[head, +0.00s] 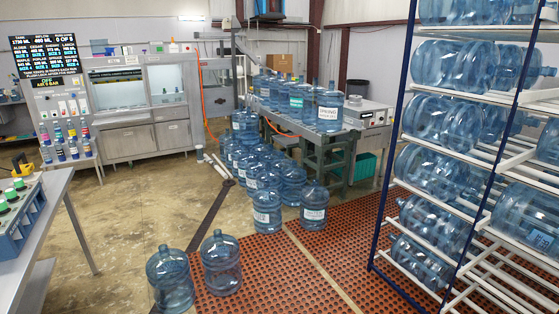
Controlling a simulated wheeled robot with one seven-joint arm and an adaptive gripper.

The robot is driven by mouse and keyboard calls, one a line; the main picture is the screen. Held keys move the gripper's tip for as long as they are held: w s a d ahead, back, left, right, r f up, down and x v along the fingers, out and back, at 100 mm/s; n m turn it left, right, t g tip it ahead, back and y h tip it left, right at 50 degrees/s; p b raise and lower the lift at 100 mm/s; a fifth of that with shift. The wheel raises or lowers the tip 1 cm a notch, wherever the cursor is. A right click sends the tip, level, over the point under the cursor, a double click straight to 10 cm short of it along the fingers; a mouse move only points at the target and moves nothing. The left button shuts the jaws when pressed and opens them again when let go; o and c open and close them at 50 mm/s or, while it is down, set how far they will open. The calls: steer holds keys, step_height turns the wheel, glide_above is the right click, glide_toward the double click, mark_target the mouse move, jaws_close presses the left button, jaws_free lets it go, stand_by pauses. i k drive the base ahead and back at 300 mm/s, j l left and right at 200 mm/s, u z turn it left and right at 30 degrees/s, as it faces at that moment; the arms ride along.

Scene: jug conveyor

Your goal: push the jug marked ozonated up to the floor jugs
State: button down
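I cannot make out the word ozonated on any jug. A blue jug with a white label that seems to read SPRING (330,112) stands upright at the near end of the roller conveyor (318,140). Behind it on the conveyor is a jug with a teal label (297,103), its wording too small to read. A group of blue floor jugs (292,182) stands close together left of the conveyor. At its front are a jug with a white label (314,214) and another white-labelled jug (266,218). My gripper is not in view.
Two unlabelled-looking jugs, one (170,280) left of the other (221,265), stand apart nearer me. A blue-posted rack (392,135) of lying jugs fills the right. A metal table (50,190) is at left. Bare floor (135,205) lies between. Red mats (345,250) cover the right floor.

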mark_target(314, 198)
steer(key=i, duration=0.55)
steer(key=i+z, duration=0.1)
steer(key=i, duration=0.5)
steer(key=i+z, duration=0.1)
steer(key=i, duration=0.45)
steer(key=i+j, duration=0.1)
steer(key=i, duration=0.5)
steer(key=i+j+z, duration=0.1)
steer(key=i, duration=0.45)
steer(key=i+j, duration=0.15)
steer(key=i, duration=0.4)
steer(key=i+j+z, duration=0.1)
steer(key=i, duration=0.5)
steer(key=i+j+z, duration=0.1)
steer(key=i, duration=0.45)
steer(key=i+j, duration=0.3)
steer(key=j+u, duration=0.05)
steer(key=j, duration=0.05)
